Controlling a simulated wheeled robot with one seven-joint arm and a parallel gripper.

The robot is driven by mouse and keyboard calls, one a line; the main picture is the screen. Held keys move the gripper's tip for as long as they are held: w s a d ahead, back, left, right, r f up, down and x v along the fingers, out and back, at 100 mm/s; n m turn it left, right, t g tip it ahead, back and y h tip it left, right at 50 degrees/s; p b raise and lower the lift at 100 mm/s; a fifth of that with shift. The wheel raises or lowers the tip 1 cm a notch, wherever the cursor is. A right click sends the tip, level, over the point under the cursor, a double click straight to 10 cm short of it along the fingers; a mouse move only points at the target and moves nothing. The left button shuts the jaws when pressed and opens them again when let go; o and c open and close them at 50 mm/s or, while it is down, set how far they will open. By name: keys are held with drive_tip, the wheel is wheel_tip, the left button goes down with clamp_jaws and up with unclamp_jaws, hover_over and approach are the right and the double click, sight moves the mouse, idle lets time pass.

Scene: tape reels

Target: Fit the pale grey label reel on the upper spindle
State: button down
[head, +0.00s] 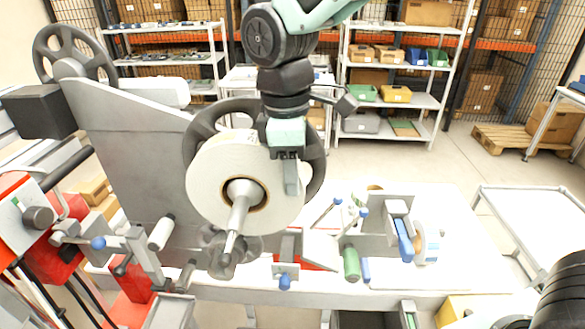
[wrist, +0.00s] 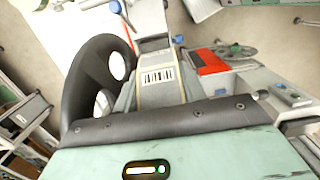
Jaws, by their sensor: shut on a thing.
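The pale grey label reel (head: 222,180) sits around the upper spindle (head: 238,218) in the head view. The spindle's end sticks out through the brown core towards the camera. A dark spoked flange (head: 316,165) stands behind the reel; I cannot tell whether they touch. My gripper (head: 288,178) comes from above and is shut on the reel's upper right edge, one finger across its front face. The other finger is hidden in the head view. In the wrist view, the reel's rim (wrist: 158,88) with a barcode label lies between the fingers, beside the dark flange (wrist: 88,85).
The grey machine plate (head: 130,150) stands left of the reel, with another dark wheel (head: 75,52) at its top left. Below are rollers and a blue-knobbed bracket (head: 398,225). A white table (head: 450,205) has bare room at right. Shelves stand far behind.

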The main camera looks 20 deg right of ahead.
drive_tip(key=shift+w+r, duration=0.1)
drive_tip(key=shift+w, duration=0.1)
drive_tip(key=c, duration=0.7)
unclamp_jaws()
drive_tip(key=shift+c, duration=0.2)
drive_tip(key=shift+s+d, duration=0.1)
wheel_tip(320, 180, up, 17)
drive_tip(key=a+b, duration=0.1)
drive_tip(key=b, duration=0.2)
drive_tip(key=shift+w+a+r, duration=0.15)
drive_tip(key=shift+w, duration=0.1)
